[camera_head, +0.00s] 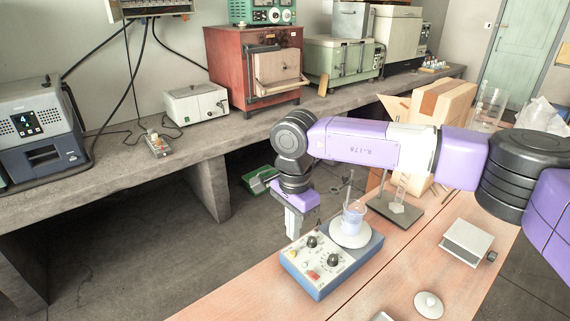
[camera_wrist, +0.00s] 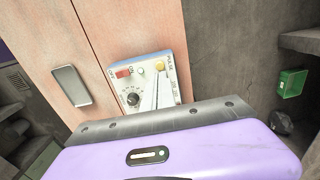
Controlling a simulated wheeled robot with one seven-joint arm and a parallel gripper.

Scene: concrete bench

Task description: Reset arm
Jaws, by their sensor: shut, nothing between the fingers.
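My purple arm reaches in from the right in the head view. My gripper (camera_head: 293,224) points down at the left edge of the wooden table, beside and above the control panel of a blue and white hotplate stirrer (camera_head: 340,270). Its fingers are together and empty. In the wrist view the fingers (camera_wrist: 157,92) show in front of the stirrer's panel (camera_wrist: 137,76), partly covering it. A glass beaker (camera_head: 352,218) with bluish liquid stands on the stirrer's round white plate, with a thin rod above it. I cannot tell whether the fingertips touch the panel.
A stand with a dark base (camera_head: 394,210), a cardboard box (camera_head: 440,105), a white device (camera_head: 467,241) and a round white lid (camera_head: 428,304) are on the table. A grey phone-like slab (camera_wrist: 70,86) lies near the stirrer. The concrete bench (camera_head: 215,140) holds several instruments.

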